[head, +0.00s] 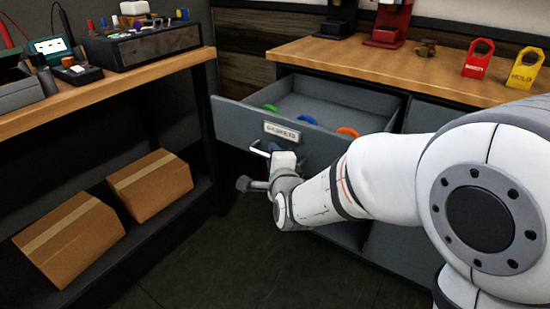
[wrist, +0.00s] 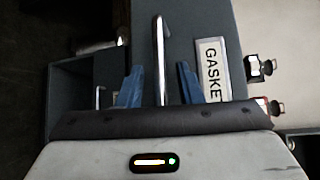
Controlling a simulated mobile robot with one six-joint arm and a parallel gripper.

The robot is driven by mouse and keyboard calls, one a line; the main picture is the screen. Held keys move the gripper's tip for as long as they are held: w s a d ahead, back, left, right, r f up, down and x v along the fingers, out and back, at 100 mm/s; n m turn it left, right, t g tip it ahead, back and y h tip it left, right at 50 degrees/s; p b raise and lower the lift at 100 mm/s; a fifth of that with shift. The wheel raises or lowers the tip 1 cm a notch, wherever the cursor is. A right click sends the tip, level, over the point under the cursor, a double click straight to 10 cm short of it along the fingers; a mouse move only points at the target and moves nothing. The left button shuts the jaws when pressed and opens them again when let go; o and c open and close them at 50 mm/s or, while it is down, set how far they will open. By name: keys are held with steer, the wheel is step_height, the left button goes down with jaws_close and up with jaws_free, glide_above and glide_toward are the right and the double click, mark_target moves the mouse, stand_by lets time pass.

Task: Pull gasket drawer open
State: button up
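The gasket drawer (head: 330,142) is a grey drawer that stands pulled out from the cabinet under the wooden counter. Green (head: 270,107), blue (head: 308,119) and orange (head: 348,132) rings show inside it. Its front carries a label (head: 281,131), which reads "GASKE…" in the wrist view (wrist: 212,70). The metal bar handle (wrist: 160,50) lies between the two blue fingers of my gripper (wrist: 160,75), with a gap on each side. My gripper is open around the handle. In the head view my gripper (head: 271,148) is at the drawer front, partly hidden by my wrist.
A wooden counter (head: 340,53) above holds a red tag (head: 478,58), a yellow tag (head: 524,69) and a red machine (head: 388,25). A workbench (head: 100,85) stands at left, with two cardboard boxes (head: 70,238) (head: 150,185) on its lower shelf. The floor (head: 215,265) between is clear.

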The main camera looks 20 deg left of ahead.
steer(key=shift+s+d+r, duration=0.1)
steer(key=shift+s+d, duration=0.05)
steer(key=shift+s, duration=0.05)
steer(key=f+p+v, duration=0.1)
steer(key=v, duration=0.6)
steer(key=shift+r, duration=0.4)
steer(key=shift+s+d, duration=0.1)
steer(key=d+r+n+g+h+p, duration=0.4)
steer(key=d+r+n+p, duration=0.3)
steer(key=d+r+p, duration=0.75)
steer(key=s+d+r+n+g+h+p, duration=0.2)
steer(key=s+d+r+n+g+p, duration=0.1)
steer(key=s+d+r+p, duration=0.3)
steer(key=s+d+r+n+g+h+p, duration=0.2)
steer(key=s+d+r+n+g+p, duration=0.1)
steer(key=s+d+p, duration=0.4)
steer(key=d+r+g+p, duration=0.1)
steer(key=d+r+p, duration=0.1)
steer(key=d, duration=0.3)
steer(key=shift+s+d+r+h+p, duration=0.25)
steer(key=shift+s+r+h+p, duration=0.05)
steer(key=shift+r+p, duration=0.15)
